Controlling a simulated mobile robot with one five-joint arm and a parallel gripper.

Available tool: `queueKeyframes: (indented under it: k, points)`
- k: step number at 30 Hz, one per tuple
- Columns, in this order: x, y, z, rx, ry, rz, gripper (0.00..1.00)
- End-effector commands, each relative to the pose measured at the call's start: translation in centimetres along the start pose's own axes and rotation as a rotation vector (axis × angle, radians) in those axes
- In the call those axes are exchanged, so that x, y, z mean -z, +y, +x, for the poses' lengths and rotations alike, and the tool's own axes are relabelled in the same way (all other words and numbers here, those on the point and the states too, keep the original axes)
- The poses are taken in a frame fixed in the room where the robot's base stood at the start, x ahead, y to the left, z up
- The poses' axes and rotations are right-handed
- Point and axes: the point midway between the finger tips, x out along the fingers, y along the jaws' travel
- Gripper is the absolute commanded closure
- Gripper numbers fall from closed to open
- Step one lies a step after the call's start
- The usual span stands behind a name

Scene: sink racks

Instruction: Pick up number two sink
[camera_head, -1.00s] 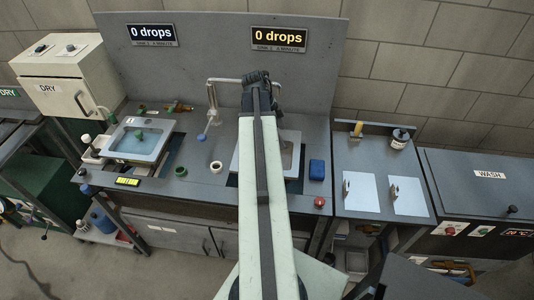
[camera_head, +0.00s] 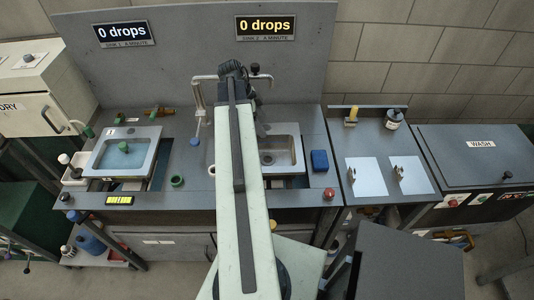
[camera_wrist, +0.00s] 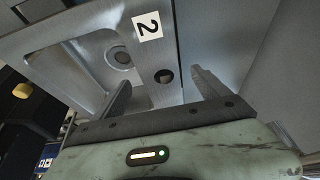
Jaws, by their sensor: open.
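The number two sink (camera_head: 281,145) is a grey metal basin set in the counter, partly covered by my arm in the head view. In the wrist view its rim (camera_wrist: 165,98) carries a white label with a black 2 (camera_wrist: 148,25). A drain and a dark round hole show there. My gripper (camera_wrist: 161,77) is open, its two fingers apart on either side of the rim area near the hole. I cannot tell whether they touch the rim. In the head view the fingers are mostly hidden behind my arm.
A blue block (camera_head: 319,161) and red knob (camera_head: 329,194) stand right of the number two sink. A green ring (camera_head: 177,181) lies between the sinks. A tall grey panel (camera_head: 190,60) stands behind.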

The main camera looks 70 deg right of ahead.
Motion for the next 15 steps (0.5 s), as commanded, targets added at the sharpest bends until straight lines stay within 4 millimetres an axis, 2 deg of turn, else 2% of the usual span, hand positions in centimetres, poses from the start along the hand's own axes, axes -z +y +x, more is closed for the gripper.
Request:
queueKeyframes:
  k: [1,6,15]
  points:
    - [-0.1,0.0,0.9,-0.001,0.0,0.001,0.15]
    - [0.1,0.0,1.4,-0.001,0.0,0.004,0.15]
    - [0.0,0.0,6.1,-0.002,0.0,0.006,0.15]
